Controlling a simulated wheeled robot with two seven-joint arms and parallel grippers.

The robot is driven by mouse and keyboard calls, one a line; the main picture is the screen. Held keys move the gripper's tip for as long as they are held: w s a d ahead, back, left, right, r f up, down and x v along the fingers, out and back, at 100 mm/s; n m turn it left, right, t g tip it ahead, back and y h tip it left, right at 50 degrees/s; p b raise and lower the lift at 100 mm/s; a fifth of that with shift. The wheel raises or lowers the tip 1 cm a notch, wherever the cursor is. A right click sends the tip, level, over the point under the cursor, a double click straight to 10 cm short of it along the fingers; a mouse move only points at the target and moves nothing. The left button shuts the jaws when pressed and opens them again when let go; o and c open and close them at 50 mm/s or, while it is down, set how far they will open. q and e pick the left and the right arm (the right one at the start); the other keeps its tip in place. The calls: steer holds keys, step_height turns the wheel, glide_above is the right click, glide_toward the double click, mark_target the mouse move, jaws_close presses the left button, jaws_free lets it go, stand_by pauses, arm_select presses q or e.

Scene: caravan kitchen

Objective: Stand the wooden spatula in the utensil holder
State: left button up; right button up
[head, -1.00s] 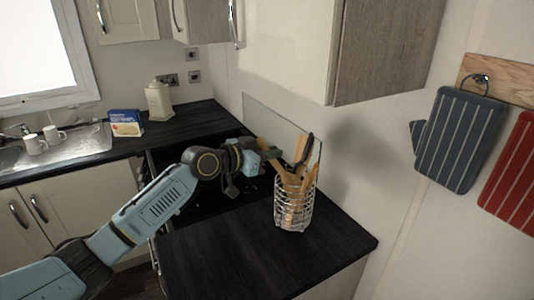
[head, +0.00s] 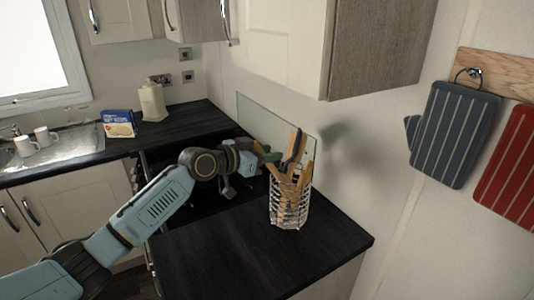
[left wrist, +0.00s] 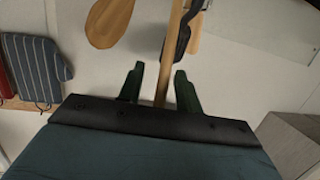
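The utensil holder (head: 290,212), a white wire basket, stands upright on the dark counter with several wooden utensils and a black one in it. A wooden piece (head: 274,172) leans toward the left side of the holder; I cannot tell for sure which utensil is the wooden spatula. My left gripper (head: 268,158) is at the holder's upper left, beside the utensil tops. In the left wrist view its green fingers (left wrist: 160,85) stand apart, with a thin wooden handle (left wrist: 166,75) between them and visible gaps on both sides. My right gripper is not in view.
The black utensil (head: 295,147) stands close to the fingers. A glass panel (head: 262,122) is behind the holder, and a wall cupboard (head: 290,45) hangs above. The front counter (head: 225,255) is clear. Oven mitts (head: 455,135) hang at right.

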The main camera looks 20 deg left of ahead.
arm_select(q)
steer(key=b+v, duration=0.2)
steer(key=v, duration=1.1)
steer(key=shift+s, duration=0.3)
stand_by(0.4)
